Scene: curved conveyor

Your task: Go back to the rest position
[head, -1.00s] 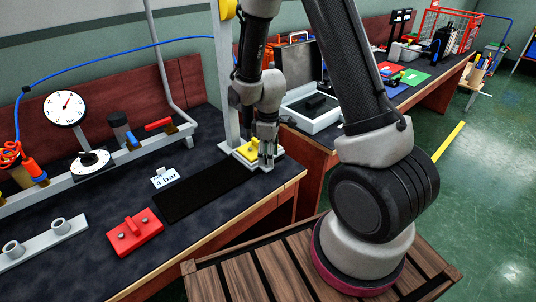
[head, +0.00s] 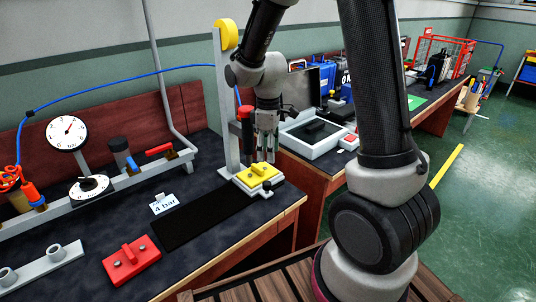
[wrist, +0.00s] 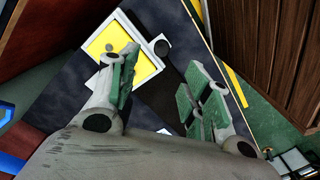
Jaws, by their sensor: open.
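My gripper (head: 266,150) hangs open above the yellow block (head: 257,174) on the grey press stand (head: 227,100) at the back right corner of the bench. Nothing is between its fingers. In the wrist view the open fingers of my gripper (wrist: 160,88) have green pads, and the yellow block (wrist: 108,42) lies beyond the left finger in its pale base. The gripper is apart from the block.
A black mat (head: 203,212), a red block (head: 131,262) and a "4 bar" card (head: 164,204) lie on the bench. A gauge (head: 67,133) and pipe rail stand behind. An open grey case (head: 317,134) is on the bench beyond. Green floor (head: 480,190) is free at right.

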